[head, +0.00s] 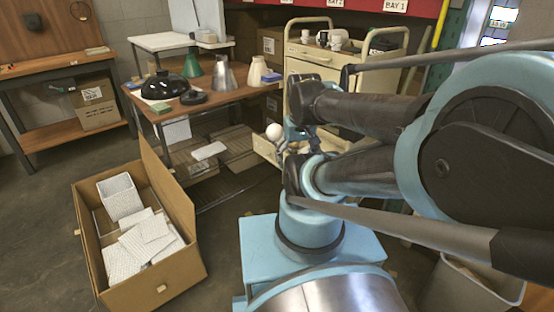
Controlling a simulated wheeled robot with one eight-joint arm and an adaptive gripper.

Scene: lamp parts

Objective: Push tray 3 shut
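A cream cart (313,59) with drawers stands at the back, right of the middle. One low tray (266,151) sticks out of its front to the left, so it is open. I can read no number on it. A white round bulb (273,131) sits in or just over this tray. My gripper (285,142) is small and dark beside the bulb, at the tray. My own arm hides most of it and the tray's right part. I cannot tell whether the fingers are open or whether they touch the tray.
A wooden table (222,100) with lamp shades stands left of the cart, with a wire rack (240,175) below. An open cardboard box (165,283) with white pieces is on the floor at the left. A grey bin (470,285) stands at the lower right.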

